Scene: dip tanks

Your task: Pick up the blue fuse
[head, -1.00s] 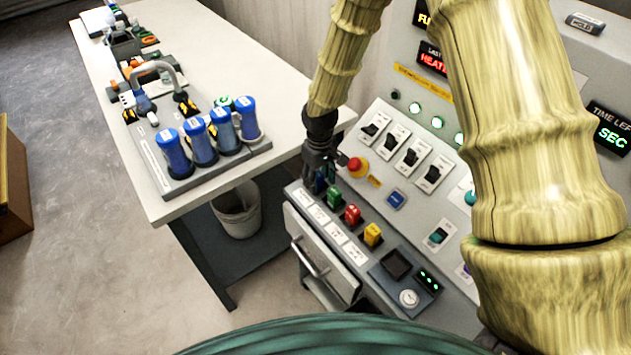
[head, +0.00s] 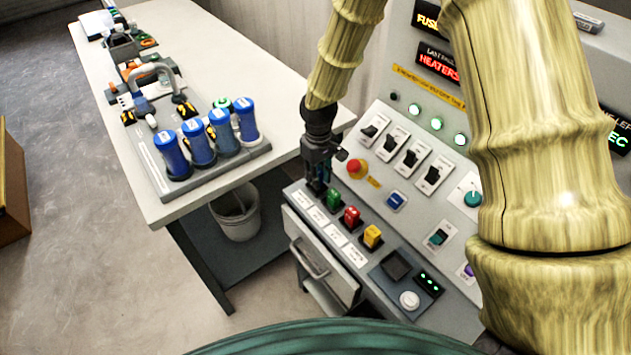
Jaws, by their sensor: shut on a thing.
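My gripper (head: 318,172) points down at the left end of the row of fuses on the sloped control panel. It is shut on the blue fuse (head: 322,170), of which only a small blue strip shows between the dark fingers. The fingers hide the rest of it. The fuse is upright above the dark leftmost socket (head: 315,189); whether its lower end is still in the socket I cannot tell.
The green fuse (head: 333,199), red fuse (head: 351,216) and yellow fuse (head: 372,236) stand close by in the row. A red stop button (head: 357,168) and several switches (head: 411,155) are just right of my gripper. Blue cylinders (head: 197,141) stand on the table (head: 198,38) at left.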

